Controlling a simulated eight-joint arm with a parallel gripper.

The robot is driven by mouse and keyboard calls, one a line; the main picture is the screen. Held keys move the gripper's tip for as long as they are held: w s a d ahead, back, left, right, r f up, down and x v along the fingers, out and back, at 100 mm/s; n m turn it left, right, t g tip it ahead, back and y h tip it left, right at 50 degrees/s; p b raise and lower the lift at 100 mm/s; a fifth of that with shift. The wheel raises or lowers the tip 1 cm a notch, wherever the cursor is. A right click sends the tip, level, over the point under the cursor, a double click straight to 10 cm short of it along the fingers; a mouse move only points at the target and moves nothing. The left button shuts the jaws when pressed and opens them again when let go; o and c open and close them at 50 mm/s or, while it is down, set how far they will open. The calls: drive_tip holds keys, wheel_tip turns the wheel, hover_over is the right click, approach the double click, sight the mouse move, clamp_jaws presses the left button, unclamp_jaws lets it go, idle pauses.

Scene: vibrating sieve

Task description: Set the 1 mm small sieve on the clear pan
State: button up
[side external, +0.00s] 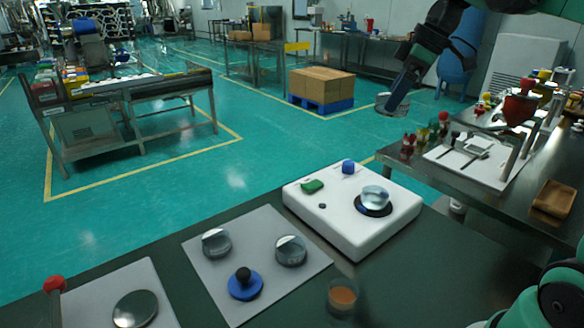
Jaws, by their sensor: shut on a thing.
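My gripper (396,94) is at the upper right, pointing down, shut on a small round sieve (391,107). It holds the sieve high above the table, up and slightly right of the white shaker base. A clear pan (376,193) sits on the black round plate (373,209) on top of that base. Nothing rests on the pan that I can make out. Two more small round clear-walled sieves (216,242) (291,250) stand on the grey mat. Mesh sizes cannot be read, and the fingertips are small and dark.
The white shaker base (345,235) has a green switch (312,186) and a blue knob (348,167). A blue lid with a black knob (244,284) lies on the grey mat (232,301). A cup with orange contents (342,298) stands in front; a metal dish (135,309) lies left.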

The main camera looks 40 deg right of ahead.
wheel_tip(320, 180, down, 17)
drive_tip(key=shift+r, duration=0.1)
idle(0.4)
drive_tip(key=o, duration=1.3)
drive_tip(key=shift+c, duration=0.2)
drive_tip(key=v, duration=1.1)
drive_tip(key=s+a+f+m+t+h, duration=0.1)
drive_tip(key=a+f+m, duration=0.1)
drive_tip(key=a, duration=0.5)
drive_tip(key=s+a+f+m+t+h, duration=0.1)
drive_tip(key=a+f+m+t, duration=0.1)
drive_tip(key=a, duration=0.5)
drive_tip(key=shift+a+f+m, duration=0.25)
drive_tip(key=shift+f+m, duration=0.5)
drive_tip(key=shift+m, duration=0.35)
